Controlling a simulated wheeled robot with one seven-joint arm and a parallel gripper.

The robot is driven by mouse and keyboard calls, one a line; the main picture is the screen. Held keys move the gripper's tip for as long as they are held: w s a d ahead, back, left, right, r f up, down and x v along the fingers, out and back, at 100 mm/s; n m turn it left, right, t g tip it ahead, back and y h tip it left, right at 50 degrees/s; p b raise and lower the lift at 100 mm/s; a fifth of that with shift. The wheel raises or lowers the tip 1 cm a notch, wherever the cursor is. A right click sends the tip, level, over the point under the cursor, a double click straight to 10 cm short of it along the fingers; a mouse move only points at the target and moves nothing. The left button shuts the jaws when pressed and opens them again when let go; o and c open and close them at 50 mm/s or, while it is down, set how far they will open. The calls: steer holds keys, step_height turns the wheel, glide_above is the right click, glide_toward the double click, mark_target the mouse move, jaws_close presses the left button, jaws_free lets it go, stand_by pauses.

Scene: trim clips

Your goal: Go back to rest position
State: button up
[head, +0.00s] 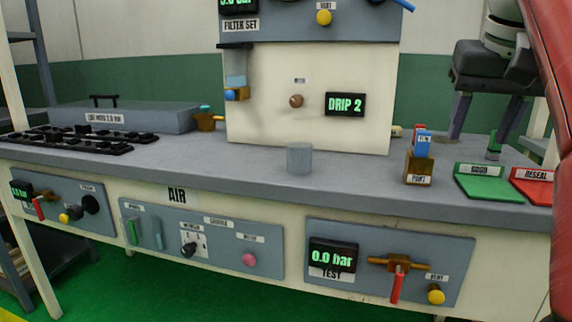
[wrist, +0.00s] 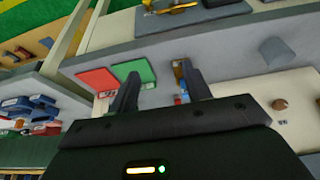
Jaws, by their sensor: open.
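My gripper (head: 476,140) hangs at the upper right of the head view, above the back right of the grey bench. Its two dark fingers point down and stand apart with nothing between them. In the wrist view my gripper (wrist: 160,84) shows the same two spread fingers, empty. The green GOOD tray (head: 489,182) and the red RESEAL tray (head: 533,186) lie on the bench in front of it, to the right. A small brown holder labelled POINT (head: 418,170) with blue and red pieces stands to its left.
A clear grey cup (head: 300,158) stands mid-bench before the white DRIP 2 panel (head: 265,125). A grey lidded box (head: 125,117) and black racks (head: 75,140) fill the left. Gauges and valves (head: 390,270) line the bench front. Bench between cup and POINT holder is clear.

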steer(key=s+a+f+n, duration=0.1)
steer(key=s+a+f, duration=0.2)
steer(key=f, duration=0.8)
steer(key=s+a+f+n, duration=0.1)
steer(key=s+a+f, duration=0.3)
steer(key=f, duration=0.8)
steer(key=s+a+f+n+t+y, duration=0.1)
steer(key=s+a+f, duration=0.3)
steer(key=f, duration=0.7)
steer(key=shift+f, duration=0.4)
